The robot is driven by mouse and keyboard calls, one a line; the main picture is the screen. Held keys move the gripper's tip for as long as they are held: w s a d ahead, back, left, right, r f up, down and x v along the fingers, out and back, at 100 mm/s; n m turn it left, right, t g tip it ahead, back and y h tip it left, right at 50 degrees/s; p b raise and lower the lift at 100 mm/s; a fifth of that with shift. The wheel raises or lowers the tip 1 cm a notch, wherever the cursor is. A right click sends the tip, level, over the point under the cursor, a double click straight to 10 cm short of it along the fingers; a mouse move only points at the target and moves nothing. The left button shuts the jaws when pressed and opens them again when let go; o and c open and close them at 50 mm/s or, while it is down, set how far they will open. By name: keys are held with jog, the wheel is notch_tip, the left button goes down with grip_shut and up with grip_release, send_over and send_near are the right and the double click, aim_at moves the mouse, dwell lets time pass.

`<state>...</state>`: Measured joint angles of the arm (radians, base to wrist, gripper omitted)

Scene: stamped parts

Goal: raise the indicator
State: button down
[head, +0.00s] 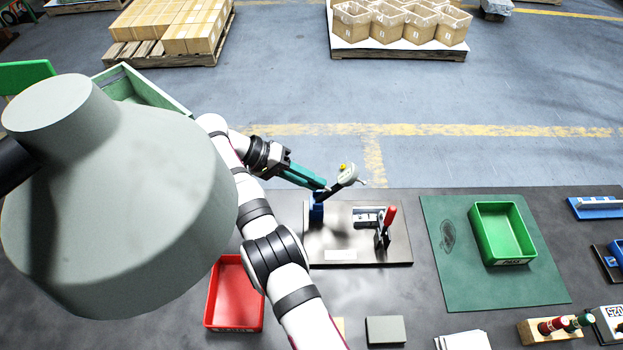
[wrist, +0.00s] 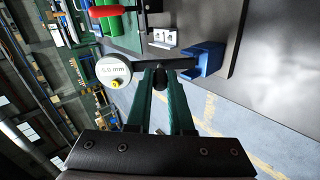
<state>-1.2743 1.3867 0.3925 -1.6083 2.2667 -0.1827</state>
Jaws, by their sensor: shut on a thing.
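The indicator (head: 347,178) is a pale round dial gauge with a yellow knob. In the wrist view its digital face (wrist: 114,70) reads about 6.6 mm, and a dark arm runs from it towards a blue post (wrist: 206,60). The blue post (head: 316,212) stands at the left of a dark base plate (head: 350,256). My gripper (head: 322,186) has long teal fingers; in the wrist view its tips (wrist: 160,70) are closed on the indicator's dark arm, between dial and post. The exact contact is partly hidden by the fingers.
A toggle clamp with a red handle (head: 389,216) and a metal block (head: 368,216) stand on the plate, right of the indicator. A red tray (head: 213,316) is in front left. A green bin (head: 474,240) stands on a green mat (head: 450,295) at right.

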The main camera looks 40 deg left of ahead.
jog(key=c, duration=0.8)
grip_release()
jog(key=r, duration=0.4)
jog(key=shift+w+d+r, duration=0.2)
jog(key=shift+d+r, duration=0.05)
jog(key=shift+r, duration=0.1)
jog(key=w+d+r, duration=0.4)
jog(key=d+r, duration=0.2)
jog(key=d, duration=0.4)
jog(key=shift+w+r, duration=0.15)
jog(key=shift+w, duration=0.1)
